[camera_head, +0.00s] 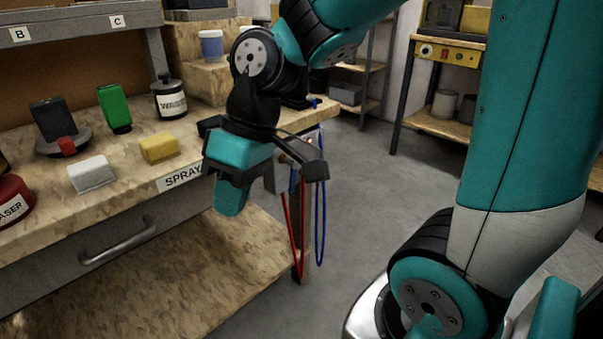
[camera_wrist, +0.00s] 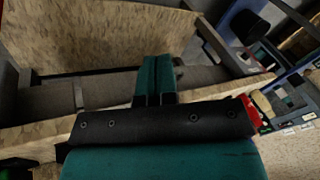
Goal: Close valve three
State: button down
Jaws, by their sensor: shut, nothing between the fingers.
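No valve that I can recognise shows in either view, and no label for valve three can be read. My gripper (camera_head: 231,205) hangs in front of the workbench's right end, pointing down, beside the SPRAY label. In the wrist view its teal fingers (camera_wrist: 154,78) are together with nothing between them. It appears apart from the bench and touches nothing that I can make out. My arm hides part of the bench's far right end.
The workbench (camera_head: 130,195) holds a white block (camera_head: 91,174), yellow sponge (camera_head: 159,148), green bottle (camera_head: 114,108) and WASTE bottle (camera_head: 169,98). A drawer handle (camera_head: 118,241) protrudes below. Red and blue cords (camera_head: 320,200) hang at its right end. Grey floor (camera_head: 375,180) is clear beyond.

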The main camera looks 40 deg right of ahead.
jog(key=w+d+m+t+p, duration=0.1)
jog(key=w+d+m+p, duration=0.1)
jog(key=w+d, duration=0.8)
jog(key=d+f+m+t+y+p, duration=0.15)
jog(key=d+f, duration=0.25)
jog(key=d, duration=0.8)
jog(key=d+f+m+t+p, duration=0.15)
jog(key=d+f, duration=0.35)
jog(key=d, duration=0.8)
jog(key=w+a+f, duration=0.2)
jog(key=a+f, duration=0.5)
jog(key=a, duration=0.2)
jog(key=shift+w+n+b, duration=0.35)
jog(key=shift+n+b, duration=0.05)
jog(key=shift+b, duration=0.05)
